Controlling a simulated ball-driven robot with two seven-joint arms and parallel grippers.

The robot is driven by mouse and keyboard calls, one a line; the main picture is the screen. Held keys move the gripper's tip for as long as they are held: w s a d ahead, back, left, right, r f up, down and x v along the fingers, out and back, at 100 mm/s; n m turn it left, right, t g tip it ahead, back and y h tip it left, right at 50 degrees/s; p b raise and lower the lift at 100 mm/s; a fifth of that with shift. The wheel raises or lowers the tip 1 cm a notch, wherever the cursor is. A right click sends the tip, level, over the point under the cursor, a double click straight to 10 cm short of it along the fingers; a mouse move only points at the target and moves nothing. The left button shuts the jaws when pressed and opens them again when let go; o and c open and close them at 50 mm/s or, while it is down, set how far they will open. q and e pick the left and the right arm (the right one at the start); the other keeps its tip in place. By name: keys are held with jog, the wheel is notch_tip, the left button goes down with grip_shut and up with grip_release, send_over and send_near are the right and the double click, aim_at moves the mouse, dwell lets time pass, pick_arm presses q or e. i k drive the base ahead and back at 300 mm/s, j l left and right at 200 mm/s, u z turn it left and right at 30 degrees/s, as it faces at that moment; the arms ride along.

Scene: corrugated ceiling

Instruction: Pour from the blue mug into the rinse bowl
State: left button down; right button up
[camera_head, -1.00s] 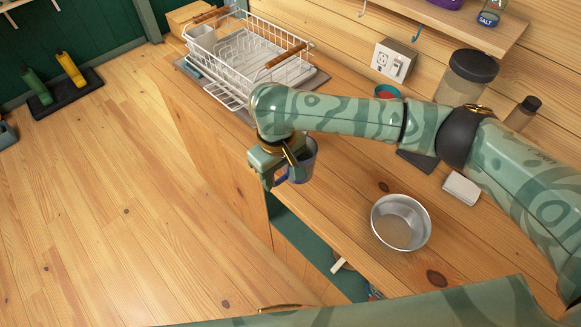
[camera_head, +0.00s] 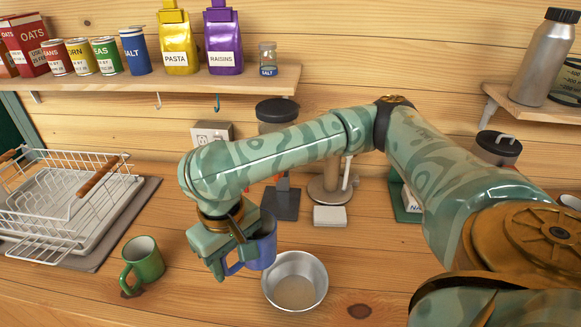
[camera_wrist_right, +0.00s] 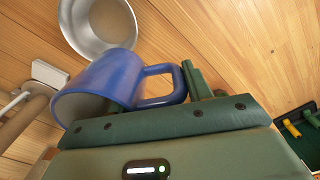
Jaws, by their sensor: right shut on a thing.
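My right gripper (camera_head: 232,256) is shut on the handle of the blue mug (camera_head: 264,243). The mug hangs above the counter at the left rim of the metal rinse bowl (camera_head: 309,270), and looks close to upright in the head view. What is inside the mug cannot be seen. In the right wrist view the mug (camera_wrist_right: 112,78) has its handle at the gripper's finger (camera_wrist_right: 194,80), and the bowl (camera_wrist_right: 118,28) shows just beyond it. The bowl stands upright on the counter. My left gripper is not in view.
A green mug (camera_head: 144,262) stands on the counter left of the gripper, near a white dish rack (camera_head: 100,215). A white block (camera_head: 330,216) lies behind the bowl. A wall shelf (camera_head: 180,86) holds cans and bags. The counter right of the bowl is clear.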

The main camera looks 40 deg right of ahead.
aim_at(297, 282)
jog(key=i+j+z, duration=0.1)
jog(key=i+j, duration=0.15)
jog(key=i+j+z, duration=0.1)
jog(key=i+j, duration=0.15)
jog(key=j, duration=0.25)
jog(key=z, duration=1.6)
